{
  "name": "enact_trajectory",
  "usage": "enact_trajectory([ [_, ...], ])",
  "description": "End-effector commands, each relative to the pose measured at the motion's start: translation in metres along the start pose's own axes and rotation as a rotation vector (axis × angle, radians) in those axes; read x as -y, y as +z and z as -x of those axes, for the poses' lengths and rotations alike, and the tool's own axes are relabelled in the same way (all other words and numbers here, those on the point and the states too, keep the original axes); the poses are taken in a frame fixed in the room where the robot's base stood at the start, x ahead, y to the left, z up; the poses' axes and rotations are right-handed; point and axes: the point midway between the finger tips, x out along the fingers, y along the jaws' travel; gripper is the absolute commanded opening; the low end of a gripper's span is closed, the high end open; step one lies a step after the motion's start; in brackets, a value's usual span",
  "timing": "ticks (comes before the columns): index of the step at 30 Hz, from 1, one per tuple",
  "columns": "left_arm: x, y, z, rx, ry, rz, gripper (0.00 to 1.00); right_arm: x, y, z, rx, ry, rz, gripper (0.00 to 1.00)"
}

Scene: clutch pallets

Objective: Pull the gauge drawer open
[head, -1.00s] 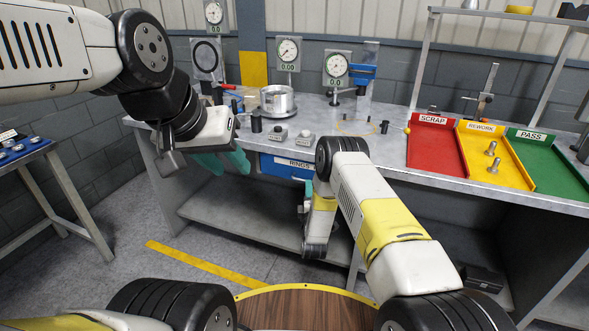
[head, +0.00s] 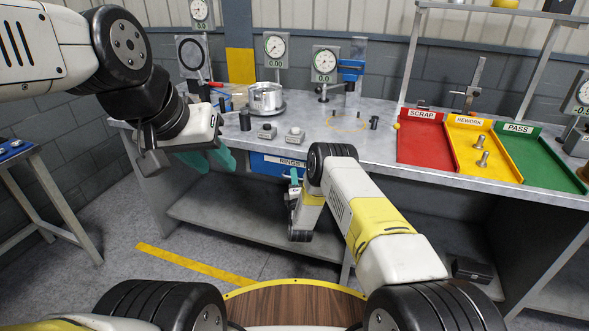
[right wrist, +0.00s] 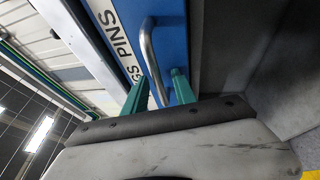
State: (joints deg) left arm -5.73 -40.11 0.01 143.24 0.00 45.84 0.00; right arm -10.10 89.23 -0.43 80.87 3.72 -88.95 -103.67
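The gauge drawer (head: 266,165) is a blue front labelled RINGS, set under the bench top in the head view; my right arm partly covers it. It looks shut. In the right wrist view the blue drawer front (right wrist: 178,42) fills the top centre, with a PINS label and a metal bar handle (right wrist: 151,56). My right gripper (right wrist: 160,92) is open, its teal fingers on either side of the handle's lower part; contact cannot be made out. In the head view its fingers are mostly hidden. My left gripper (head: 209,160) is open and empty before the bench's left part.
The bench top (head: 350,150) carries a metal ring part (head: 265,98), small blocks, dial gauges, and red, yellow and green trays (head: 432,145) at right. A lower shelf (head: 240,222) runs beneath. A small table (head: 20,160) stands at left. A yellow line marks the floor.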

Motion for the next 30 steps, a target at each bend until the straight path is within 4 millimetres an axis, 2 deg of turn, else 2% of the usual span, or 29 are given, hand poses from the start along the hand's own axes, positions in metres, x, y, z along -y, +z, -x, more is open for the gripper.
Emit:
enact_trajectory([
  [2, 0.0000, 0.0000, 0.0000, 0.000, 0.000, 0.000, 0.36, 0.0001, 0.0000, 0.0002, 0.000, 0.000, 0.000, 0.33],
  [7, 0.0000, 0.0000, 0.0000, 0.000, 0.000, 0.000, 0.36, 0.0001, 0.0001, 0.0003, 0.000, 0.000, 0.000, 0.01],
  [8, 0.0000, 0.0000, 0.0000, 0.000, 0.000, 0.000, 0.36, 0.0001, 0.0001, 0.0003, 0.000, 0.000, 0.000, 0.00],
  [30, 0.0000, 0.0000, 0.0000, 0.000, 0.000, 0.000, 0.36, 0.0006, 0.0004, 0.0007, 0.000, -0.002, 0.000, 0.00],
])
